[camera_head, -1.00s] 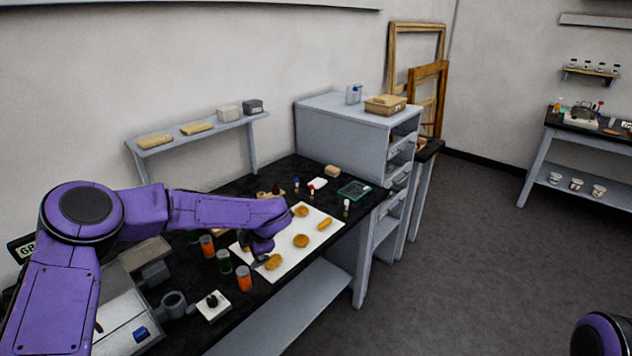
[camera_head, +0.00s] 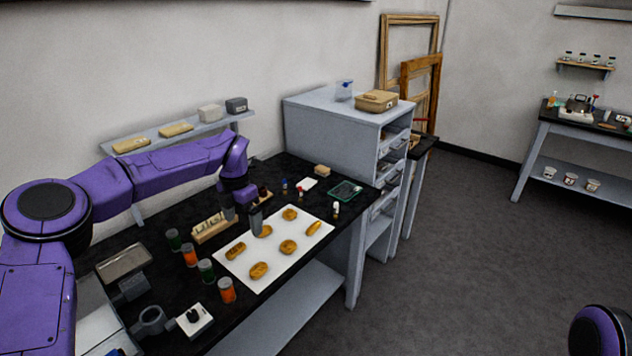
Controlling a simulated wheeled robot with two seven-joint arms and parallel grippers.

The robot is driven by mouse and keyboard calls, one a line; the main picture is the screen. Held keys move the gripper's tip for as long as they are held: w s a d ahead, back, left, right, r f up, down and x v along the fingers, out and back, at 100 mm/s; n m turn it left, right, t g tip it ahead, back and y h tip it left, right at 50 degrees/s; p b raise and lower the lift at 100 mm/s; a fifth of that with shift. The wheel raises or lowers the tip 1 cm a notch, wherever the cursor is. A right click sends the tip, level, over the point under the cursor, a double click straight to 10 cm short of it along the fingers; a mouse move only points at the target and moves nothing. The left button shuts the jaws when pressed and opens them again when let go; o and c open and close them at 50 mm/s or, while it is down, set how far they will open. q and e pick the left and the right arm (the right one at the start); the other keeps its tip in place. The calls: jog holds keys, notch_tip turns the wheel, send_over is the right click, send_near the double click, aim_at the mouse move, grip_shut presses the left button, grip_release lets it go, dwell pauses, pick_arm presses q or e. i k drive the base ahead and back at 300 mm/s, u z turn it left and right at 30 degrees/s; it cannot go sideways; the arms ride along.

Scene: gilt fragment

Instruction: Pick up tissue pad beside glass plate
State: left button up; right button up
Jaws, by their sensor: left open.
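The tissue pad (camera_head: 308,183) is a small white pad lying flat on the black bench top near the wall. The glass plate (camera_head: 345,191) is a greenish flat piece just to its right, with a small gap between them. My left gripper (camera_head: 243,216) is open, pointing down, over the left back part of the white sheet, left of and nearer than the pad. One finger partly covers a gilt piece. My right gripper is out of view; only a purple part of my right arm shows at the bottom right.
The white sheet (camera_head: 272,256) holds several gilt fragments. Small bottles (camera_head: 336,208) stand around the pad and plate, and a tan block (camera_head: 322,170) lies behind. A wooden rack (camera_head: 213,226), several jars (camera_head: 190,256) and a grey drawer cabinet (camera_head: 335,128) flank the area.

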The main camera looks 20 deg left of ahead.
aim_at(307, 183)
jog(key=u, duration=0.05)
jog(key=i, duration=1.8)
